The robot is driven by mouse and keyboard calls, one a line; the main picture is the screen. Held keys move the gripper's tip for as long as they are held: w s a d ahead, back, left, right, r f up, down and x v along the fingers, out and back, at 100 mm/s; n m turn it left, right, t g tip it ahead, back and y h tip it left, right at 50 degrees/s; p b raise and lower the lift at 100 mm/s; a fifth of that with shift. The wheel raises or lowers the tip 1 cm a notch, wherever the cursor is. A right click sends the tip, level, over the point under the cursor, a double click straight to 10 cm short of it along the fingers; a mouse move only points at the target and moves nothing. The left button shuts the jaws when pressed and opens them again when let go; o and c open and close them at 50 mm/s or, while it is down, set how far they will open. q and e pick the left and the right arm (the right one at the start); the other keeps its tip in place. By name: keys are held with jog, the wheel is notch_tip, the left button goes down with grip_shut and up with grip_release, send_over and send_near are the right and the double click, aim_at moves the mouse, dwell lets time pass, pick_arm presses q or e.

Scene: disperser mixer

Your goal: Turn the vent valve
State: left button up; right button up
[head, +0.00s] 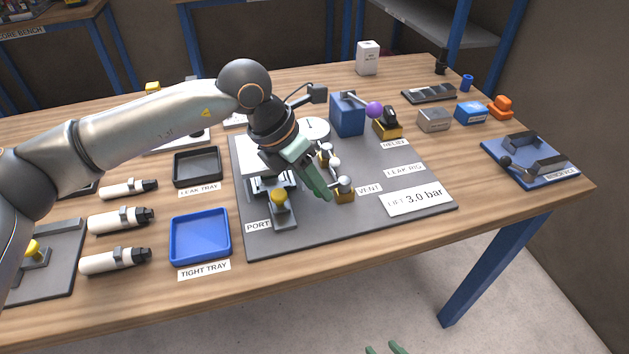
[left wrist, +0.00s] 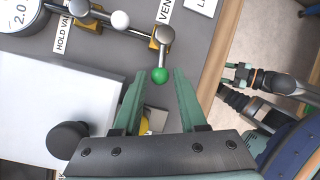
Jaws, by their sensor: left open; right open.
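The vent valve (head: 345,195) has a brass body beside the VENT label (head: 369,188) on the grey rig board. In the left wrist view the valve's brass body (left wrist: 160,38) carries a short metal lever ending in a green ball (left wrist: 160,76). My left gripper (head: 323,192) is open just left of the valve in the head view. In the left wrist view its fingertips (left wrist: 160,88) stand on either side of the green ball, with gaps visible. The ball is not clear in the head view. My right gripper (head: 385,348) is open, low at the bottom edge, away from the valve.
The hold valve's white-knobbed lever (left wrist: 120,19) is close by on the same pipe. A round gauge (left wrist: 12,14), a white block (left wrist: 95,110) and a black knob (left wrist: 68,140) are near my left gripper. A blue tray (head: 200,237) stands left of the board.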

pick_arm(q)
grip_shut()
pick_arm(e)
jog(key=shift+w+r, duration=0.15)
jog(key=shift+w, duration=0.15)
